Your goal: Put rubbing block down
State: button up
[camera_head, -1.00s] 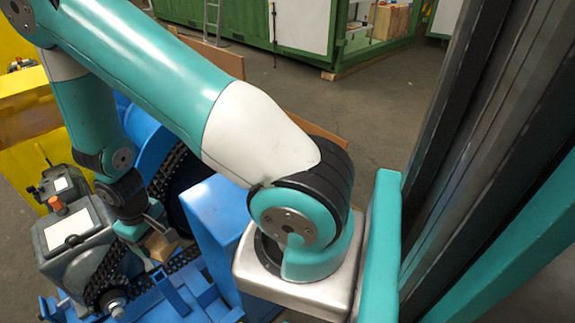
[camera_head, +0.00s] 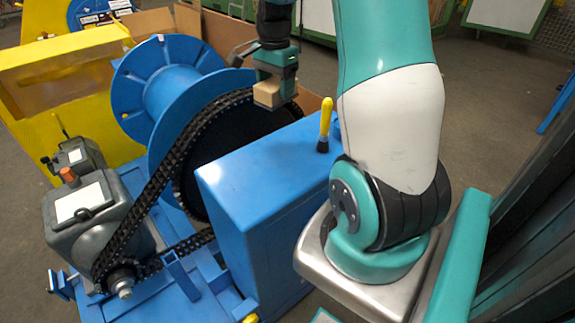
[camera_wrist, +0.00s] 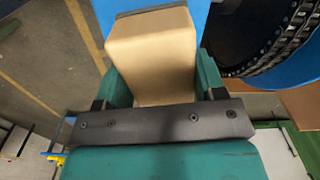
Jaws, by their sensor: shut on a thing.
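The rubbing block (camera_head: 267,96) is a pale wooden block held below my gripper (camera_head: 275,82). In the head view it hangs in the air beside the top of the chain wheel, above and left of the blue box. In the wrist view the block (camera_wrist: 152,55) fills the upper middle, between the two teal fingers of my gripper (camera_wrist: 155,85). A dark strip shows along its far end. My gripper is shut on the block. The block's underside is hidden.
The chain (camera_head: 160,185) runs from the large wheel to the grey motor (camera_head: 95,215). A blue spool (camera_head: 170,85) stands behind. Part of the box top is clear.

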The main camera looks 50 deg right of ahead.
jog(key=shift+s+d+r+m, duration=0.55)
jog(key=shift+s+d+m, duration=0.05)
jog(key=shift+d+m, duration=0.15)
jog(key=shift+s+d+r+m, duration=0.1)
jog(key=shift+s+d+m, duration=0.1)
jog(key=shift+s+m, duration=0.05)
notch_tip(320, 180, down, 19)
jog(key=shift+f+p, duration=0.2)
jog(key=shift+p, duration=0.15)
jog(key=shift+f, duration=0.2)
jog(key=o, duration=1)
jog(key=shift+r, duration=0.1)
jog(key=shift+c, duration=0.2)
jog(key=shift+r, duration=0.1)
